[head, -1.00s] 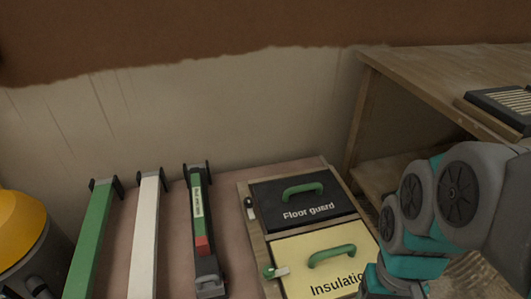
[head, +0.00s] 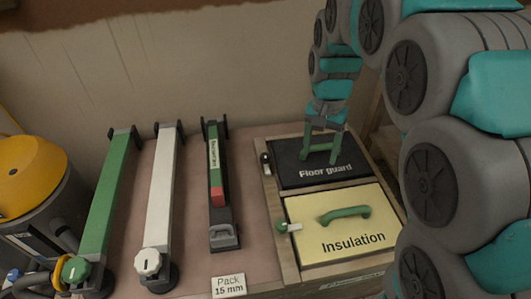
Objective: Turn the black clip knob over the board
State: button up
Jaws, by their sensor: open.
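The black clip knob (head: 265,158) sits on the wooden frame at the left edge of the black Floor guard board (head: 290,172). Its small pale tab seems to lie along the frame, not over the board. The board lies in the upper bay of the case and has a green handle (head: 318,158). My gripper (head: 321,150) is open and points down at this handle, right of the black knob. The fingers overlap the handle in view, and I cannot tell whether they touch it.
A yellow Insulation board (head: 375,218) lies in the lower bay. A green knob (head: 281,227) beside it has its white tab over that board. Green, white and black-ended bars stand left, with a yellow-topped vacuum (head: 25,165) at far left. My arm fills the right side.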

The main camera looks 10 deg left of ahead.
jog(key=w+a+f, duration=0.3)
jog(key=w+a, duration=0.3)
jog(key=a, duration=0.1)
jog(key=m+b, duration=0.1)
send_over(265, 155)
jog(key=shift+t, duration=0.3)
notch_tip(265, 155, down, 4)
jog(key=shift+f, duration=3.9)
grip_shut()
